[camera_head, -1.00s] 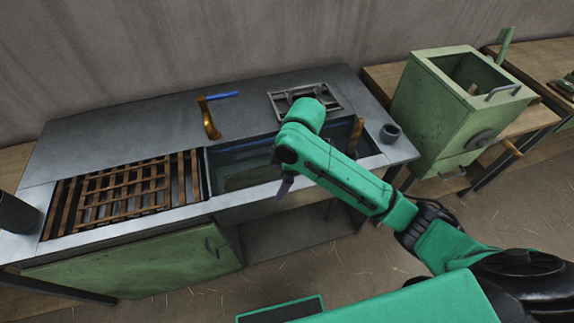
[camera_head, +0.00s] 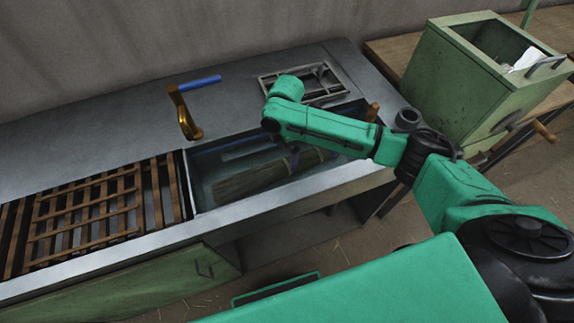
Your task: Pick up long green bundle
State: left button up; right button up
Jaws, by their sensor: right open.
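A long green-brown bundle (camera_head: 248,180) lies in the sink basin (camera_head: 205,198), slanting up toward the right. Its right part is partly hidden by my right forearm. My right gripper (camera_head: 293,158) hangs down from the green wrist over the basin, close to the bundle's right part. It is small and dark here; its fingers are open. I cannot tell whether it touches the bundle. My left gripper is not in view.
The metal counter holds a brass tap (camera_head: 184,112) with a blue handle, a metal rack (camera_head: 345,88) behind the basin, a wooden slatted grate (camera_head: 90,212) at left and a small dark cup (camera_head: 408,118) at right. A green machine box (camera_head: 450,72) stands at far right.

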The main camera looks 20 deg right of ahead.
aim_at(287, 162)
notch_tip(287, 162, down, 5)
jog(key=shift+d+f, duration=0.15)
jog(key=shift+f, duration=0.25)
jog(key=shift+c, duration=1)
jog(key=c, duration=1.3)
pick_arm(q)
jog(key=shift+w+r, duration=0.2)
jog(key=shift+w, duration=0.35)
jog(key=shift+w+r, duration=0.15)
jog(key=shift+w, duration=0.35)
pick_arm(e)
jog(key=shift+r, duration=0.15)
